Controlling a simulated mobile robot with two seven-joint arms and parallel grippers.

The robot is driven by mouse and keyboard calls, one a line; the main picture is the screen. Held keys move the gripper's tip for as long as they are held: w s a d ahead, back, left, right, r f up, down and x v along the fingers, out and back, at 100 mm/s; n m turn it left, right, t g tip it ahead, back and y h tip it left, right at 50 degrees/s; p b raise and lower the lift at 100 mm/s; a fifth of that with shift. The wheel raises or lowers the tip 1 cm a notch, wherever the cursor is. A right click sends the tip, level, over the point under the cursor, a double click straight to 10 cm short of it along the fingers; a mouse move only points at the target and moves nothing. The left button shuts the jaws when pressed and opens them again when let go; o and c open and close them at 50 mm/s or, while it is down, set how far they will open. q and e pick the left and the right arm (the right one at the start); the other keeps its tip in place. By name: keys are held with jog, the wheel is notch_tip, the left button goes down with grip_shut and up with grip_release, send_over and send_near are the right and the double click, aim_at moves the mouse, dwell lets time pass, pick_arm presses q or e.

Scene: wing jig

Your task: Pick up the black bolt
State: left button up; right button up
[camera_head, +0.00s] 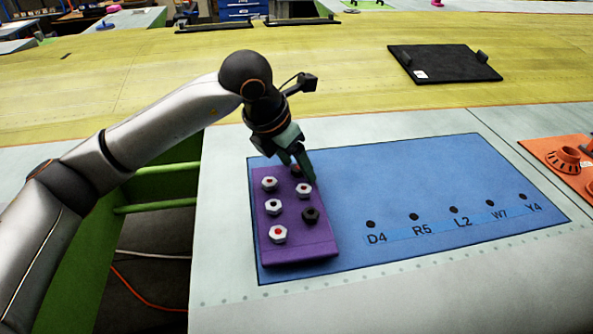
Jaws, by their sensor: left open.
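A black bolt (311,214) sits in the purple holder (300,248), in its right column nearest the front. Several white bolts with red or dark centres, such as the front one (278,234), share the holder. My left gripper (302,172) is open and points down over the holder's far right end, beyond the black bolt and apart from it. Another dark bolt (296,170) at that end is partly hidden by the fingers. I cannot tell whether they touch it. My right gripper is not in view.
The holder lies on a blue mat (400,180) with several dark holes labelled D4, R5, L2, W7 and Y4. An orange tray (560,150) with orange parts is at the right. A black plate (443,63) lies on the yellow surface behind. The blue mat's middle is clear.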

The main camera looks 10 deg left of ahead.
pick_arm(q)
jog(key=shift+s+r, duration=0.1)
jog(key=shift+c, duration=0.5)
grip_shut()
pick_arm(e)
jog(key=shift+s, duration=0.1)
